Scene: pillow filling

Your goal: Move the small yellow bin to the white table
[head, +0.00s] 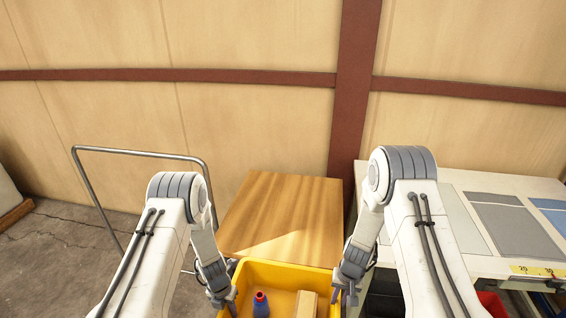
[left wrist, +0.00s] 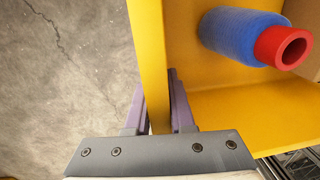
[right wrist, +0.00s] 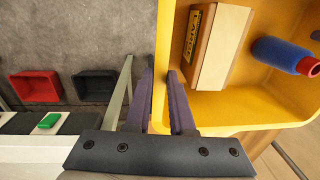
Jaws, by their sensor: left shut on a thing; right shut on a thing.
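The small yellow bin (head: 272,272) is at the bottom middle of the head view, between my two grippers. It holds a blue spool with a red core (head: 261,303) and a tan box (head: 306,303). My left gripper (head: 226,303) is shut on the bin's left wall, with a finger on each side of it in the left wrist view (left wrist: 155,100). My right gripper (head: 347,296) is shut on the bin's right wall, as the right wrist view (right wrist: 160,100) shows. The white table (head: 455,185) stands at the right. The bin's underside is hidden.
A wooden surface (head: 285,210) lies just behind the bin, beside a metal rail (head: 140,153). Grey and blue sheets lie on the white table. A red bin (right wrist: 36,86) and a black bin (right wrist: 95,85) sit low at the right. The wall (head: 250,120) closes the back.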

